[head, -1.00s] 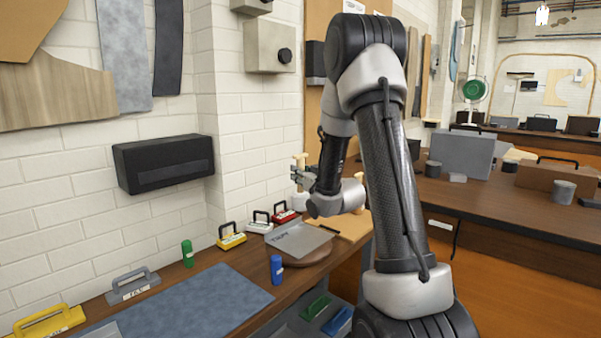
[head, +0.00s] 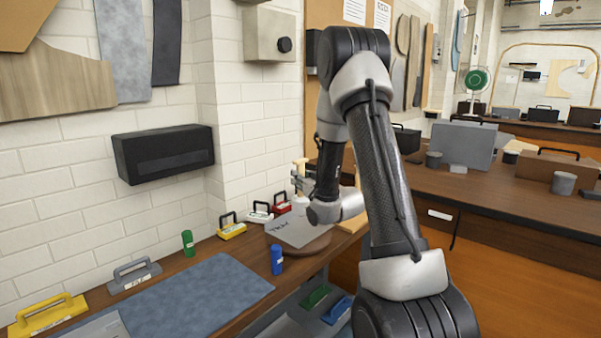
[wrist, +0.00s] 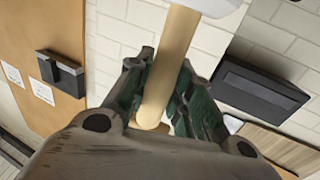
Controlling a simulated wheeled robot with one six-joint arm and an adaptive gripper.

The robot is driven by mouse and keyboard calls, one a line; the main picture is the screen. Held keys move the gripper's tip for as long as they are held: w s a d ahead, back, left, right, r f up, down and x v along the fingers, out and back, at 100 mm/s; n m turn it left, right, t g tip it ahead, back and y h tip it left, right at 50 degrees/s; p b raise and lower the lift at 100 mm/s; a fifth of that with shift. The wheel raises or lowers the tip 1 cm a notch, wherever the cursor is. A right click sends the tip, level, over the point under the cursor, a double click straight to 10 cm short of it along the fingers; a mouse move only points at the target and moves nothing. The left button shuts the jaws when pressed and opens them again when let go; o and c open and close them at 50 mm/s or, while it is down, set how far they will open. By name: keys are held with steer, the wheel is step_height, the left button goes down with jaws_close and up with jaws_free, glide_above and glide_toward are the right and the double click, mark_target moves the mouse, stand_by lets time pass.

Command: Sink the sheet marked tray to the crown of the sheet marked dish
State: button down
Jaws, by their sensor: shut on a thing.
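My gripper (head: 300,180) is above and behind this sheet in the head view. It is shut on a pale wooden handle (wrist: 172,62), which runs upward in the wrist view to a whitish head (wrist: 212,5) at the top edge. No sheet that I can read as "dish" shows. A grey sheet (head: 98,328) is partly cut off at the bottom left.
A blue-grey mat (head: 190,300) covers the near bench. Green (head: 188,243) and blue (head: 277,260) cylinders stand near it. Yellow (head: 232,231), white (head: 260,217) and red (head: 281,208) handled blocks line the wall. A black box (head: 163,153) hangs on the brick wall.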

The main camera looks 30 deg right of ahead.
mark_target(300, 196)
step_height(300, 196, down, 7)
steer(key=shift+r, duration=0.2)
steer(key=shift+w+r, duration=0.1)
steer(key=shift+r, duration=0.05)
step_height(300, 196, up, 9)
steer(key=shift+f, duration=0.2)
stand_by(0.5)
step_height(300, 196, down, 9)
step_height(300, 196, up, 9)
steer(key=shift+f, duration=0.15)
